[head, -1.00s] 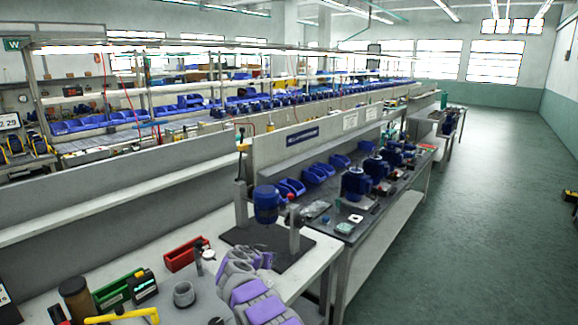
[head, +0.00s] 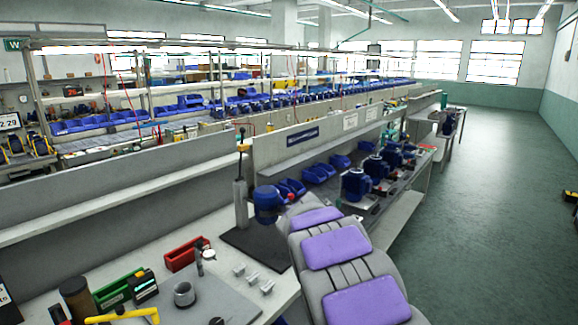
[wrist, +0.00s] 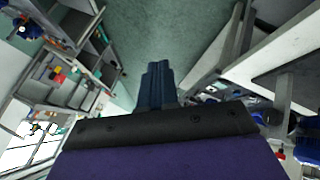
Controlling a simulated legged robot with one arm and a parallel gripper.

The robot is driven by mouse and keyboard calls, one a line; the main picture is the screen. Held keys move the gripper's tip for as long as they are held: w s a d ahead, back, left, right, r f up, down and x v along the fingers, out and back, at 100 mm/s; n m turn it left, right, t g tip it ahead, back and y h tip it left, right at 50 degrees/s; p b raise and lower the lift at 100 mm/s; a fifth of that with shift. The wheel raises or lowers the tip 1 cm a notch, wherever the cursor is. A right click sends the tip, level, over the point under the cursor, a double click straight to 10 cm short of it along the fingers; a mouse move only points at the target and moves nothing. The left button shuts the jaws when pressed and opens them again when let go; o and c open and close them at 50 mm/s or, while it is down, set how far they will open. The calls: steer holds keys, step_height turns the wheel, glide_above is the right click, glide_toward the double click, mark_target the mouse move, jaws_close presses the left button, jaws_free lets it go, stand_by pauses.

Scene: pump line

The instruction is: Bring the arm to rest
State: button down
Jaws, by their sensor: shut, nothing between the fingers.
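My arm (head: 340,255), grey with purple pads, rises from the lower right of the head view and covers part of the benches behind it. My gripper cannot be made out in the head view. In the wrist view my gripper (wrist: 157,82) shows as dark blue fingers lying together beyond a black plate. The fingers are shut with nothing between them. Green floor lies behind them, with bench legs and shelving around, seen at a steep tilt.
A second bench carries blue motors (head: 355,184). Open floor (head: 490,210) lies to the right.

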steer(key=s+d+n+g+y, duration=0.15)
steer(key=s+g+y, duration=0.25)
steer(key=s, duration=2.8)
steer(key=s+a+f+y, duration=0.1)
steer(key=s+a, duration=0.1)
steer(key=s, duration=0.5)
steer(key=s+a+f+n+g+y, duration=0.1)
steer(key=s+a+f+y, duration=0.1)
steer(key=s, duration=0.5)
steer(key=shift+s+a, duration=0.3)
steer(key=shift+a, duration=0.25)
steer(key=shift+n, duration=0.25)
